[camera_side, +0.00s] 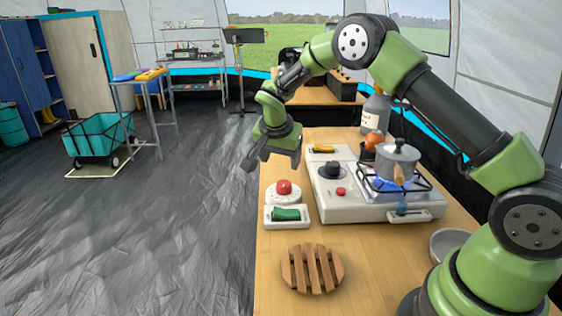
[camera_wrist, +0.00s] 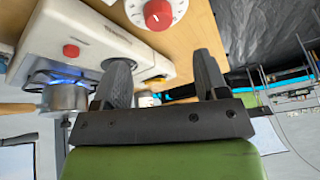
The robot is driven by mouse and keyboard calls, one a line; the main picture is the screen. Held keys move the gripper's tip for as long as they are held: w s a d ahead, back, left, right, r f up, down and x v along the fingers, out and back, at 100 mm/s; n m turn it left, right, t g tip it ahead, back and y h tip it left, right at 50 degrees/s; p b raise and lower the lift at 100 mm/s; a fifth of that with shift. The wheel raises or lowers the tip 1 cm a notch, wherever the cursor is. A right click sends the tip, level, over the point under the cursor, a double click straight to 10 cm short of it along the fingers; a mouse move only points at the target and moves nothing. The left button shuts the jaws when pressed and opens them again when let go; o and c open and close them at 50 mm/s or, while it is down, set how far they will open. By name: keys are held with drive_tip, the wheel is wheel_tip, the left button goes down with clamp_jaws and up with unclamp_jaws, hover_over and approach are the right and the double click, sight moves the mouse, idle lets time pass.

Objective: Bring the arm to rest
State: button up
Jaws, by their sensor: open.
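My gripper (camera_side: 271,160) is raised at the left edge of the wooden table, up and to the left of the stove in the side view. Its jaws are apart and nothing is between them. In the wrist view the two dark fingers of my gripper (camera_wrist: 161,72) stand well apart, with table and stove behind them. My green and black arm arches over the table from its base at the lower right. The fingers touch nothing that I can see.
A camping stove (camera_side: 333,203) stands on the table (camera_side: 370,270). A lidded pot (camera_side: 396,165) sits over its lit blue flame (camera_side: 388,184). A red-button device (camera_side: 284,188), a green item in a white tray (camera_side: 286,214) and a wooden trivet (camera_side: 312,268) lie nearby.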

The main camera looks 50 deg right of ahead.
drive_tip(key=s+a+r+n+t+y, duration=0.1)
drive_tip(key=s+a+r+n, duration=0.15)
drive_tip(key=s+r, duration=0.45)
drive_tip(key=s+a+r+n+t+y, duration=0.1)
drive_tip(key=s+a+r+n+y, duration=0.15)
drive_tip(key=s+r, duration=0.45)
drive_tip(key=s+a+r+n+t+y, duration=0.1)
drive_tip(key=s+a+r+n, duration=0.1)
drive_tip(key=s, duration=0.5)
drive_tip(key=s+a+r+n+t+y, duration=0.1)
drive_tip(key=s+a+r+n, duration=0.1)
drive_tip(key=s+a, duration=0.2)
drive_tip(key=s, duration=0.3)
drive_tip(key=shift+s+r+n+t, duration=0.15)
drive_tip(key=shift+s+n+t, duration=0.05)
drive_tip(key=shift+n+t, duration=0.2)
drive_tip(key=shift+y, duration=0.25)
